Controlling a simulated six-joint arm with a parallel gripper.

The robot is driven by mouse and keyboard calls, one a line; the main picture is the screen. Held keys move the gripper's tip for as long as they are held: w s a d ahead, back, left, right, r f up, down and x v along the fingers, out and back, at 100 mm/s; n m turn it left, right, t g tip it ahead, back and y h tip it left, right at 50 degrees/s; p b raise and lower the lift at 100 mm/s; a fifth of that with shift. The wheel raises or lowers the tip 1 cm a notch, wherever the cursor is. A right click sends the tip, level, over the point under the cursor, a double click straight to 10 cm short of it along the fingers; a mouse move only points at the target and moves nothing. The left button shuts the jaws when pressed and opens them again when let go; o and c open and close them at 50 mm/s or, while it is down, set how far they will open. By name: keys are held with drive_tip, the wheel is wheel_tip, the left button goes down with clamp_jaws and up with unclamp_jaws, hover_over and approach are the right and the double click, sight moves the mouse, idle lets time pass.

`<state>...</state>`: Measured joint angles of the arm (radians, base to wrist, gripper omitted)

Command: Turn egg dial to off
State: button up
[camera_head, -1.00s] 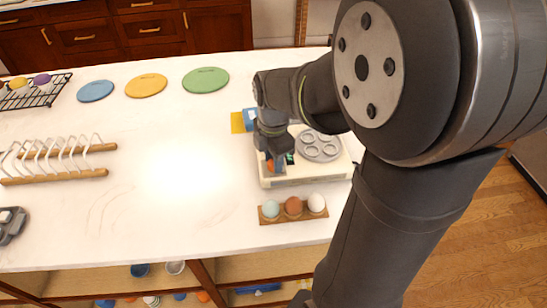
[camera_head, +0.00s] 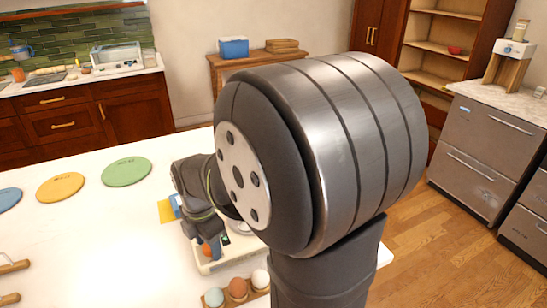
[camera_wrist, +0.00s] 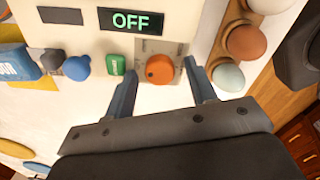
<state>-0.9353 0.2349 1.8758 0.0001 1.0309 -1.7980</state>
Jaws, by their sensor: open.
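The egg dial is a round orange knob (camera_wrist: 159,69) on a pale plate on the cooker's front panel, in the middle of the wrist view. A dark display (camera_wrist: 131,20) above it reads OFF in green letters. My gripper (camera_wrist: 160,72) is open, with one finger on each side of the dial. Small gaps seem to show between the fingers and the knob. I cannot make out a pointer on the dial. In the head view the cream egg cooker (camera_head: 215,266) is partly hidden behind my arm, and my gripper (camera_head: 208,244) is at its front.
A wooden holder with three eggs (camera_head: 238,288) stands close in front of the cooker.

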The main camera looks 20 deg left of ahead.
drive_tip(key=m, duration=1.1)
wheel_tip(320, 180, up, 18)
drive_tip(key=m, duration=0.1)
drive_tip(key=n, duration=0.8)
hover_over(208, 247)
wheel_tip(208, 247, down, 9)
wheel_tip(208, 247, up, 10)
drive_tip(key=w+d+r+m+t+y, duration=0.1)
drive_tip(key=w+d+m+t, duration=0.2)
drive_tip(key=w+d+m, duration=0.5)
drive_tip(key=w+d+r+m+t+y, duration=0.1)
drive_tip(key=w+d+m+t, duration=0.2)
drive_tip(key=w+d+m, duration=0.4)
drive_tip(key=w+m, duration=0.2)
drive_tip(key=w, duration=0.4)
drive_tip(key=shift+d+r+y, duration=0.35)
drive_tip(key=shift+d+y, duration=0.05)
